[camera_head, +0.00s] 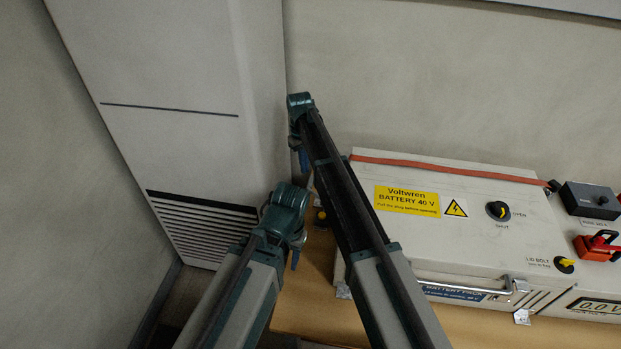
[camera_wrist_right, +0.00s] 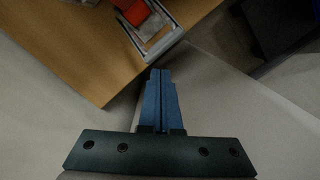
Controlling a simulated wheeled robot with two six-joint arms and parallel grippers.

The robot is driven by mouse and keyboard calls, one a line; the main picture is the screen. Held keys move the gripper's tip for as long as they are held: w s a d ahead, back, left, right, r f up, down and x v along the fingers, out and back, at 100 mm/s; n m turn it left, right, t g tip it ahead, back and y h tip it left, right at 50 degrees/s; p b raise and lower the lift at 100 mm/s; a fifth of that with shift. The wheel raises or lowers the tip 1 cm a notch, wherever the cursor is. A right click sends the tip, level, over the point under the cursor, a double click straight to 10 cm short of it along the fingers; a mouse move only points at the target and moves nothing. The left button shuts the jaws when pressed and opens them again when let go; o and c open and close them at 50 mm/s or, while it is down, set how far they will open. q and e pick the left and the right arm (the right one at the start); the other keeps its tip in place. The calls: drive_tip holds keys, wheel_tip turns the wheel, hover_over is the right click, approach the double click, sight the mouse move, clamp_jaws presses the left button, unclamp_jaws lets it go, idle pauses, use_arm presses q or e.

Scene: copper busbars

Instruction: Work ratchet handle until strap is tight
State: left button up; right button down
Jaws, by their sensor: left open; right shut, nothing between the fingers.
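An orange strap (camera_head: 450,170) runs across the back of the white battery box's (camera_head: 465,225) top, with a small dark fitting at its right end. I cannot make out a ratchet handle in the head view; my right arm covers part of the box's left side. My right gripper (camera_head: 303,160) is the upper one, left of the box; the right wrist view shows its blue fingers (camera_wrist_right: 160,72) shut and empty. Ahead of them is a grey metal frame with a red piece (camera_wrist_right: 131,10), which I cannot identify for sure. My left gripper (camera_head: 295,259) is open, lower down and apart from the box.
A wooden bench top (camera_head: 312,300) lies under the box. A tall grey cabinet (camera_head: 175,90) with a slotted vent stands at the left. A black switch box (camera_head: 590,200) and a red connector (camera_head: 597,246) are at the right. A metal handle (camera_head: 515,285) sticks out at the box's front.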

wheel_tip(320, 180, up, 10)
drive_tip(key=p, duration=0.9)
drive_tip(key=shift+w+a, duration=0.25)
drive_tip(key=shift+w, duration=0.15)
drive_tip(key=s+f+b, duration=0.1)
drive_tip(key=s+d+f+b, duration=0.1)
drive_tip(key=f+b, duration=0.1)
drive_tip(key=s+d+f+b, duration=0.1)
drive_tip(key=f+b, duration=0.1)
drive_tip(key=shift+s, duration=0.1)
drive_tip(key=shift+r, duration=0.1)
